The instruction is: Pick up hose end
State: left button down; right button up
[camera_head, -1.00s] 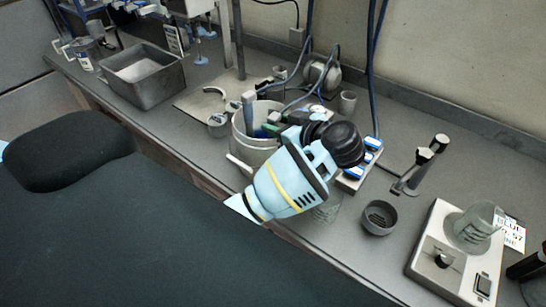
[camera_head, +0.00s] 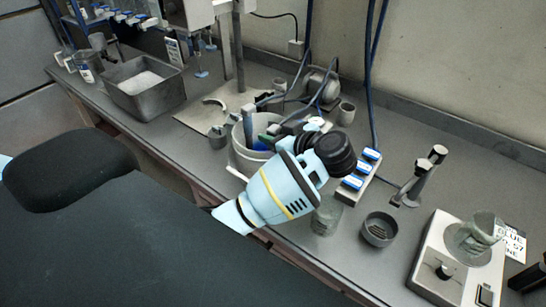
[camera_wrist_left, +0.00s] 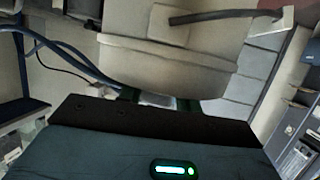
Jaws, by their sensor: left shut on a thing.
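My left arm reaches across the bench in the head view, and its gripper (camera_head: 275,130) is mostly hidden behind my own wrist, over a pale pot (camera_head: 240,155). Blue shows inside the pot. In the left wrist view, the green fingers (camera_wrist_left: 158,101) are closed around a small pale piece, which I take to be the hose end (camera_wrist_left: 157,99). Blue-grey hose (camera_wrist_left: 75,62) runs toward the fingers from the left. In the head view, hose (camera_head: 326,95) loops from near the wall to the pot. My right gripper is not in view.
A grey tub (camera_head: 145,95) stands at the left. A blue-switched strip (camera_head: 355,180), a glass jar (camera_head: 326,217), a dark cup (camera_head: 380,229) and a white device with a beaker (camera_head: 450,262) stand to the right. Bare bench lies near the wall on the right.

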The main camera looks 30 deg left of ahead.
pick_arm(q)
jog(key=shift+r, duration=0.1)
notch_tip(320, 180, up, 24)
dwell(1.2)
dwell(0.5)
